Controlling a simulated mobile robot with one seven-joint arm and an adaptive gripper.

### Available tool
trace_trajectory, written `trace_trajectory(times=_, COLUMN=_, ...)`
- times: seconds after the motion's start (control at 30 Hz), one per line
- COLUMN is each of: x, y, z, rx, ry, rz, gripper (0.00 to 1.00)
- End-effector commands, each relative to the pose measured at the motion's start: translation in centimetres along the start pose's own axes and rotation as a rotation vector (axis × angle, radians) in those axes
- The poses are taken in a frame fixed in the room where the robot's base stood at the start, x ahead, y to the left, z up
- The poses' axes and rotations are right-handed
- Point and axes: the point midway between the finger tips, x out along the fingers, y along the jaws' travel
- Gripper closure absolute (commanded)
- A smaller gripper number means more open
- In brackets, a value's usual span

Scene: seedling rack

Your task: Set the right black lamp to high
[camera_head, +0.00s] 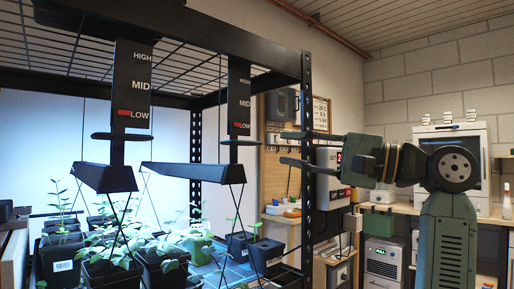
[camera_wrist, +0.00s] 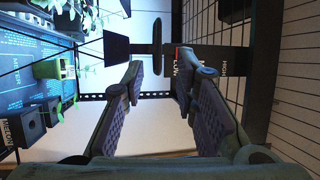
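The right black lamp (camera_head: 192,173) hangs over the seedlings, below an upright scale plate (camera_head: 238,95) marked HIGH, MID and LOW. A red marker (camera_head: 240,125) shows at LOW. A dark crossbar handle (camera_head: 232,142) sits between plate and lamp. My gripper (camera_head: 284,148) is open and empty, level with this handle and a little to its right, pointing left. In the wrist view, the picture is turned sideways: the handle (camera_wrist: 157,36) and lamp (camera_wrist: 116,46) lie beyond my spread fingertips (camera_wrist: 160,72), apart from them.
The left black lamp (camera_head: 103,178) hangs nearby, its red marker also at LOW. A black perforated rack post (camera_head: 307,215) stands close beside my fingers. Potted seedlings (camera_head: 165,262) fill the shelf below. A wire grid (camera_head: 190,45) is overhead. Thin cords cross below the lamps.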

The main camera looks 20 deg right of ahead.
Motion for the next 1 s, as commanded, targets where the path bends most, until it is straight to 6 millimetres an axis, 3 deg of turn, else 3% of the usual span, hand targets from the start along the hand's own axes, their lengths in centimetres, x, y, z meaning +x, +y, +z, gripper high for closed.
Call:
trace_trajectory(times=0.3, x=5.9, y=0.0, z=0.0, rx=0.003, ry=0.000, rz=0.003, gripper=0.73)
trace_trajectory(times=0.5, x=8.8, y=0.0, z=0.0, rx=0.003, ry=0.001, rz=0.002, gripper=0.73)
trace_trajectory(times=0.7, x=9.9, y=0.1, z=0.0, rx=0.004, ry=0.002, rz=0.001, gripper=0.73)
trace_trajectory(times=1.0, x=10.0, y=0.1, z=0.0, rx=0.004, ry=0.002, rz=0.001, gripper=0.77)
